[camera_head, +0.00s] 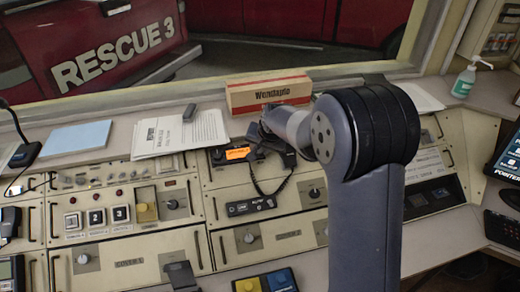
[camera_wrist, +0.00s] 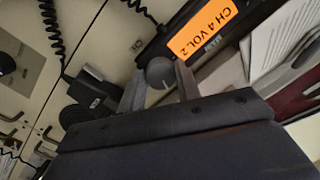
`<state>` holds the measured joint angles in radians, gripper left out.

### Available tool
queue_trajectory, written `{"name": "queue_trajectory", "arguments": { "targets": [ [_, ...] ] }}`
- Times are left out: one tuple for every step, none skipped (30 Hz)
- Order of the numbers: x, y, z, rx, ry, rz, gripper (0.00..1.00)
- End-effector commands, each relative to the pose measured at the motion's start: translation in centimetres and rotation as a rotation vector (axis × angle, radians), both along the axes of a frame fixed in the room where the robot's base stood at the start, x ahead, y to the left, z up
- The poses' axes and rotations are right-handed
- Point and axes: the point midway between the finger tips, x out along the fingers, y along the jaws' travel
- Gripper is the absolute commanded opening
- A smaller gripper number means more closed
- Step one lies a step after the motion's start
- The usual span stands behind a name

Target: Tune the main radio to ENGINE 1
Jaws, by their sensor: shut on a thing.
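The main radio's orange display (camera_wrist: 203,36) reads "CH 4 VOL 2" in the wrist view, and it also glows in the head view (camera_head: 237,154). A round grey knob (camera_wrist: 160,70) with a pale pointer mark sits beside the display. My gripper (camera_wrist: 161,84) has one finger on each side of this knob and is shut on it. In the head view my forearm and wrist reach over the console to the radio and hide its right part, including the knob.
A corded microphone (camera_wrist: 92,86) hangs close beside my gripper, its coiled cord (camera_head: 262,186) looping below the radio. A box (camera_head: 268,94), papers (camera_head: 180,133) and a small dark handheld object (camera_head: 190,110) lie on the ledge behind. Lower panels carry knobs and buttons.

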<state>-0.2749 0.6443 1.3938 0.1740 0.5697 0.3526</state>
Motion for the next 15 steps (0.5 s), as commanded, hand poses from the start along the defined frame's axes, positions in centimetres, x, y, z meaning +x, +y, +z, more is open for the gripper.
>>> {"name": "queue_trajectory", "arguments": {
  "targets": [
    [0.0, 0.0, 0.02, 0.0, 0.0, 0.0, 0.09],
    [0.0, 0.0, 0.02, 0.0, 0.0, -0.001, 0.09],
    [0.0, 0.0, 0.02, 0.0, 0.0, -0.001, 0.09],
    [0.0, 0.0, 0.02, 0.0, 0.0, -0.001, 0.09],
    [0.0, 0.0, 0.02, 0.0, 0.0, -0.001, 0.09],
    [0.0, 0.0, 0.02, 0.0, 0.0, -0.001, 0.35],
    [0.0, 0.0, 0.02, 0.0, 0.0, -0.001, 0.37],
    [0.0, 0.0, 0.02, 0.0, 0.0, -0.001, 0.4],
    [0.01, 0.0, 0.02, 0.001, 0.0, -0.002, 0.43],
    [0.01, 0.0, 0.02, 0.001, 0.0, -0.002, 0.46],
    [0.01, 0.0, 0.02, 0.001, 0.0, -0.002, 0.48],
    [0.01, 0.0, 0.02, 0.001, 0.0, -0.002, 0.51],
    [0.01, 0.0, 0.02, 0.001, 0.0, -0.002, 0.54],
    [0.01, 0.0, 0.02, 0.001, 0.0, -0.002, 0.54],
    [0.0, 0.0, 0.01, 0.001, 0.0, -0.002, 0.54]
  ]
}}
